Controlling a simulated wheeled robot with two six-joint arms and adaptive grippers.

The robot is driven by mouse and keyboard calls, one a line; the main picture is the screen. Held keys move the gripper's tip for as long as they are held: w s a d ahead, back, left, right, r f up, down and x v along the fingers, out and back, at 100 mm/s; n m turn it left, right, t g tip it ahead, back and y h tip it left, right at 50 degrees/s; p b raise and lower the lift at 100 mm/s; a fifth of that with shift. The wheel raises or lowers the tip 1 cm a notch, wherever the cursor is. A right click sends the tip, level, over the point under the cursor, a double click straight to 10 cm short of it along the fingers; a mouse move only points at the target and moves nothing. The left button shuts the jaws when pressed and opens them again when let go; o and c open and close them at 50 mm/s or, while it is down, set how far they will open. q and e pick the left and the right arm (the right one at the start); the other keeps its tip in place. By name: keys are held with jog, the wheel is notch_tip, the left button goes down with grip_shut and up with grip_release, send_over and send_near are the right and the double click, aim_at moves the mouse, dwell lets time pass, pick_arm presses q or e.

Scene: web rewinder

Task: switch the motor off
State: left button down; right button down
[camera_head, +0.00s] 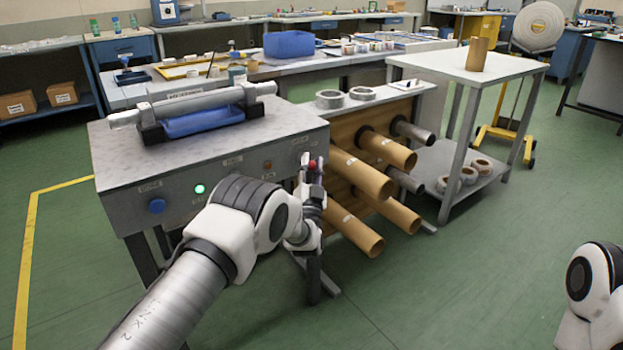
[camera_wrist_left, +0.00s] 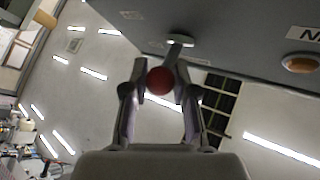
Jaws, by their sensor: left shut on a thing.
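The rewinder (camera_head: 110,160) is a grey cabinet with a roller (camera_head: 190,103) on top. A lever with a red ball knob (camera_head: 312,165) stands out at the right end of its front panel. The wrist view shows the red knob (camera_wrist_left: 160,80) on a short metal stem (camera_wrist_left: 177,52). My left gripper (camera_head: 311,172) is at the lever, its fingers on both sides of the knob, shut on it. A green lamp (camera_head: 200,189) on the panel is lit. My right gripper is out of view.
The panel also has a blue knob (camera_head: 157,205) and a dull amber button (camera_head: 267,165). Cardboard tubes (camera_head: 362,176) stick out of a rack just right of my left gripper. A table with a brown tube (camera_head: 477,54) stands farther right. The green floor in front is clear.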

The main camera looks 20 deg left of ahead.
pick_arm(q)
jog(key=f+m+t+h+b, duration=0.1)
jog(key=m+b, duration=0.1)
jog(key=f+m+t+h+b, duration=0.1)
jog(key=m+b, duration=0.1)
jog(key=b, duration=0.1)
jog(key=shift+w+a+f+t+h, duration=0.1)
jog(key=shift+a+f+t+h, duration=0.1)
jog(key=shift+t+h, duration=0.15)
jog(key=shift+m+t+h+b, duration=0.55)
jog(key=shift+m+h+b, duration=0.55)
jog(key=shift+m+h, duration=0.1)
jog(key=shift+r, duration=0.1)
jog(key=c, duration=0.9)
grip_release()
jog(key=shift+w+a, duration=0.1)
jog(key=v, duration=1.2)
